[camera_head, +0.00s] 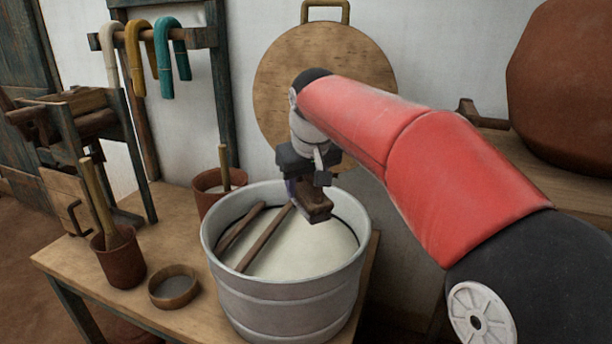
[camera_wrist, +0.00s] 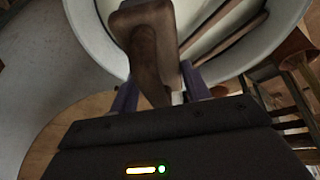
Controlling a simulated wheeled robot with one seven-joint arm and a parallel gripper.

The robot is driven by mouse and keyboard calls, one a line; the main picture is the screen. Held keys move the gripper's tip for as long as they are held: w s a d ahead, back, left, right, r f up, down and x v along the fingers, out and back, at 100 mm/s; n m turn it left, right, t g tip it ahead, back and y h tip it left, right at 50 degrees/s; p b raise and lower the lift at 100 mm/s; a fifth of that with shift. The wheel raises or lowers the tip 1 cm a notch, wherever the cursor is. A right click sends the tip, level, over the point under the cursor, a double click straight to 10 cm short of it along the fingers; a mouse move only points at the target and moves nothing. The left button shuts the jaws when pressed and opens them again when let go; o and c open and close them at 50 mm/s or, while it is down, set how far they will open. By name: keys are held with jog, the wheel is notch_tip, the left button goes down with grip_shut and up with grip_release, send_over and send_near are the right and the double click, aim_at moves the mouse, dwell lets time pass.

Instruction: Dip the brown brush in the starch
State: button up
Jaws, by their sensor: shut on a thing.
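My gripper (camera_head: 306,190) is shut on the brown brush (camera_head: 316,209). In the wrist view the brush's handle runs between my gripper's fingers (camera_wrist: 160,95), and its brown block-like head (camera_wrist: 143,18) points away from me. The brush shows over the grey metal tub (camera_head: 285,292), towards its far right side. The tub holds a smooth pale mass, which looks like the starch (camera_head: 300,248). The brush's lower end overlaps the pale surface in the head view; I cannot tell whether they touch. The tub's pale rim (camera_wrist: 88,30) also shows in the wrist view.
Two wooden sticks (camera_head: 262,240) lie across the tub's left half. On the table (camera_head: 70,262) stand a brown cup with a wooden-handled tool (camera_head: 118,262), a small bowl (camera_head: 173,287) and another pot (camera_head: 207,199) behind. A round wooden board (camera_head: 285,95) leans on the wall.

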notch_tip(320, 180, down, 14)
jog(key=b, duration=1)
jog(key=shift+f+b, duration=0.15)
jog(key=shift+b, duration=0.2)
dwell(0.9)
notch_tip(320, 180, up, 12)
jog(key=p, duration=1)
jog(key=shift+f+p, duration=0.1)
jog(key=shift+p, duration=0.25)
jog(key=shift+r+p, duration=0.35)
jog(key=shift+r, duration=1.05)
